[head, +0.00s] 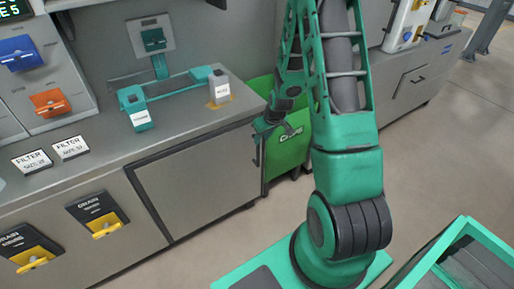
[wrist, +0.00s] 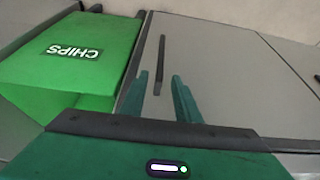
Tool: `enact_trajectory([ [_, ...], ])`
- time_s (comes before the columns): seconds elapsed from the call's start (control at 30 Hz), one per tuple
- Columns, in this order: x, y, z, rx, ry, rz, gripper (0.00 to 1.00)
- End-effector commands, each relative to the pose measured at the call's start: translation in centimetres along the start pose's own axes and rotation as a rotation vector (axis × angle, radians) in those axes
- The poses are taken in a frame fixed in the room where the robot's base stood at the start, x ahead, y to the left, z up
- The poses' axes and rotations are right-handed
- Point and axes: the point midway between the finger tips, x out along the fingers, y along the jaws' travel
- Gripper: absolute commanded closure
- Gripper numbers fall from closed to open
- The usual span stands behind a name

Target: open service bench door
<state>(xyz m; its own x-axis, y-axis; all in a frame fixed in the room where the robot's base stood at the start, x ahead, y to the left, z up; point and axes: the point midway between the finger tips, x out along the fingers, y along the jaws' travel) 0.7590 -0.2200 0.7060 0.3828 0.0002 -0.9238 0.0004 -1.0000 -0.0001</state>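The service bench door (head: 198,182) is a flat grey panel in the bench front, looking shut, with a dark seam along its left and lower edges. In the wrist view the door (wrist: 215,62) fills the middle. Its dark bar handle (wrist: 161,63) stands near the edge beside the green bin; it shows only faintly in the head view. My gripper (head: 264,129) is at the door's right end. In the wrist view my gripper (wrist: 160,92) is open, its two green fingers apart. The handle lies between and beyond their tips; I cannot tell whether they touch it.
A green chips bin (head: 288,148) stands just right of the door; it also shows in the wrist view (wrist: 75,65). Two drain units with yellow handles (head: 106,225) are left of the door. A teal-rimmed crate (head: 440,262) is at lower right.

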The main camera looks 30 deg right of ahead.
Motion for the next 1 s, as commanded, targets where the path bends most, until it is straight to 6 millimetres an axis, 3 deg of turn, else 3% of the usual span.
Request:
enact_trajectory([
  [0.5, 7.4, 0.0, 0.1, 0.001, -0.002, 0.000, 0.70],
  [0.7, 8.6, 0.0, 0.0, 0.001, -0.001, 0.000, 0.70],
  [1.0, 8.8, 0.0, 0.0, 0.001, -0.001, 0.000, 0.70],
])
